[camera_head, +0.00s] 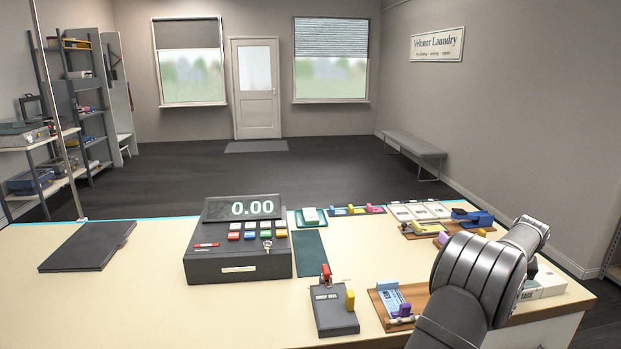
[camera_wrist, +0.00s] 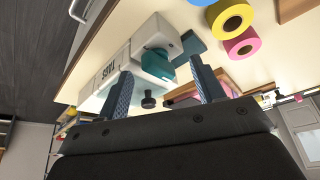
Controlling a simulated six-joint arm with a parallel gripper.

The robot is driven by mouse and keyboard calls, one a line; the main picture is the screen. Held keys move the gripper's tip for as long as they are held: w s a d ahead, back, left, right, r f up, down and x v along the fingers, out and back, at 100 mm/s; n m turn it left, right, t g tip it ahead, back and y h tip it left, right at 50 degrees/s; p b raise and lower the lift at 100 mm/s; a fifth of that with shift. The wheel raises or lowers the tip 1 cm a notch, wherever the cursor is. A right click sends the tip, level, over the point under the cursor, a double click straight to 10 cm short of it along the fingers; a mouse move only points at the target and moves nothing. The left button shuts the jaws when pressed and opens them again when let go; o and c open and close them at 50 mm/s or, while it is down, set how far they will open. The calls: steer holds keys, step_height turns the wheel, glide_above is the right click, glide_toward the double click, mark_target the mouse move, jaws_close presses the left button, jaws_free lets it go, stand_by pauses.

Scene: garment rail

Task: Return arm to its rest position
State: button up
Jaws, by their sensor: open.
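My arm (camera_head: 478,272) reaches over the right part of the counter in the head view and bends at the far right. My gripper is hidden behind the arm there. In the wrist view my gripper (camera_wrist: 160,75) shows its two dark fingers spread apart, open, with nothing held between them. Beyond the fingers, a white box marked TAGS (camera_wrist: 112,78) and a teal piece (camera_wrist: 153,62) lie on the counter. I cannot tell how far the fingertips are from them.
The counter (camera_head: 130,305) holds a register (camera_head: 238,263), a drop box (camera_head: 334,312), a clipboard-like tray (camera_head: 392,292) and a black folder (camera_head: 88,245). The TAGS box (camera_head: 545,284) sits by the arm at the right edge. Yellow (camera_wrist: 230,17) and pink (camera_wrist: 243,43) rolls show in the wrist view.

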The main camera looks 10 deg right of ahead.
steer(key=shift+r+n, duration=0.2)
steer(key=shift+n, duration=0.1)
steer(key=shift+v, duration=1.2)
steer(key=shift+o, duration=0.5)
steer(key=shift+s, duration=0.1)
